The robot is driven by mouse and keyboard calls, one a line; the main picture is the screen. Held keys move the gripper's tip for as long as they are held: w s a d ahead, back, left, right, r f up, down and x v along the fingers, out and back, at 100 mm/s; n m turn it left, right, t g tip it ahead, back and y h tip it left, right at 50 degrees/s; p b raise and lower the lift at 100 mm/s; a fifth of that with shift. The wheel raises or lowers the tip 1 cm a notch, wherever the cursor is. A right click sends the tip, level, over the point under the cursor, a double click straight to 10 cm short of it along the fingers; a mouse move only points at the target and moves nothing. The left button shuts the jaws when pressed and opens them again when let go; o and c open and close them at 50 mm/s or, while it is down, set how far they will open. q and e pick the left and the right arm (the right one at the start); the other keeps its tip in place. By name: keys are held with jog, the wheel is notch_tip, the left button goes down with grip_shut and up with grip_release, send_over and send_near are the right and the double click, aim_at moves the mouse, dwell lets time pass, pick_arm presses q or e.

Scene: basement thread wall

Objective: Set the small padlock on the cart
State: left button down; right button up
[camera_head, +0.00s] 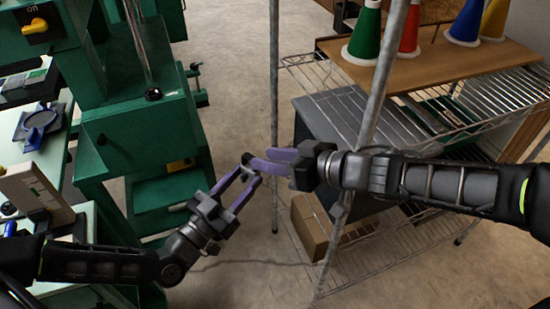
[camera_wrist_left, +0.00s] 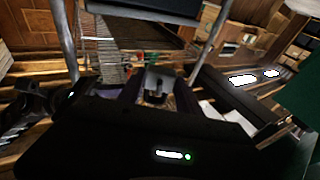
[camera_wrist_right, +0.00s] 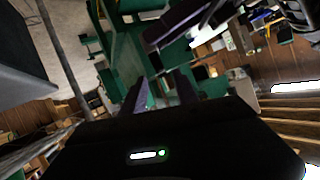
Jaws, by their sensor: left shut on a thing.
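My left gripper (camera_head: 252,168) is shut on a small dark thing, likely the small padlock (camera_head: 247,159), held at its fingertips above the floor. The padlock shows grey between the fingers in the left wrist view (camera_wrist_left: 155,82). My right gripper (camera_head: 268,160) points left, with its fingers very close to the left gripper's tips. In the right wrist view a gap shows between its fingers (camera_wrist_right: 162,92). I cannot tell whether it touches the padlock. A wire-shelved rack with metal posts, perhaps the cart (camera_head: 487,112), stands at the right, partly behind my right arm.
Coloured cones (camera_head: 366,32) stand on a wooden board (camera_head: 420,68) on the rack. A cardboard box (camera_head: 312,226) sits on its lower shelf. A green machine (camera_head: 145,130) and a bench (camera_head: 75,170) stand at the left. Bare floor lies between.

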aim_at(248, 156)
jog(key=x, duration=0.6)
jog(key=shift+w+a+f, duration=0.15)
jog(key=shift+c, duration=0.4)
grip_shut()
pick_arm(q)
jog(key=c, duration=0.7)
grip_release()
jog(key=shift+f, duration=0.1)
